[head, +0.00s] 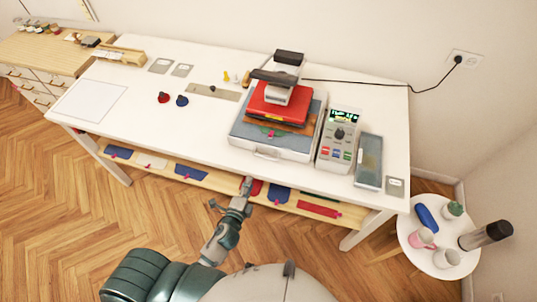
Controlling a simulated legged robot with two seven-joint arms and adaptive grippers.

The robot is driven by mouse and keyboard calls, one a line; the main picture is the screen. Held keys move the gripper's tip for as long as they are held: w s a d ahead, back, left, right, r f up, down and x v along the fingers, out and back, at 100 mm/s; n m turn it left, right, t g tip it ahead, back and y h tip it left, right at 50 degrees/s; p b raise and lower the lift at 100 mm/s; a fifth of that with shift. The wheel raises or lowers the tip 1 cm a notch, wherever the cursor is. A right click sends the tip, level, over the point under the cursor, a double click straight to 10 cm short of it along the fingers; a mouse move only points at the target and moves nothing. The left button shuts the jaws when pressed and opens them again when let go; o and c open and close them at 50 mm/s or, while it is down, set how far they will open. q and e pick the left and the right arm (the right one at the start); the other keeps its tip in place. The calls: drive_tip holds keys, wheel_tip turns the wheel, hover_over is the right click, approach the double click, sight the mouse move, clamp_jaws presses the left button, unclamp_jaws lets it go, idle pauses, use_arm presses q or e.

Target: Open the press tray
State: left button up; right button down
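The heat press stands on the white table, with a red upper plate (280,103) under a dark handle. The grey press tray (265,140) forms its base, with a pale handle (266,156) on the front side facing me. The tray looks pushed in under the press. My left gripper (231,193) is in front of the table's front edge, below and left of the tray handle and apart from it. Its fingers are spread and nothing shows between them. My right gripper is not in view.
A control box (338,140) stands right of the press, beside a grey-blue block (369,162). A low wooden shelf (225,183) with cloth pieces runs under the white table (150,110). A round side table (408,235) with cups and a bottle stands right. A cable runs to the wall socket.

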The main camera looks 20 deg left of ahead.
sight(261, 156)
use_arm(q)
drive_tip(key=x, duration=1.5)
drive_tip(key=shift+w+f+p, duration=0.1)
drive_tip(key=shift+w+p, duration=0.2)
drive_tip(key=shift+p, duration=0.05)
drive_tip(key=shift+a, duration=0.2)
drive_tip(key=c, duration=0.7)
clamp_jaws()
drive_tip(key=shift+d+f, duration=0.1)
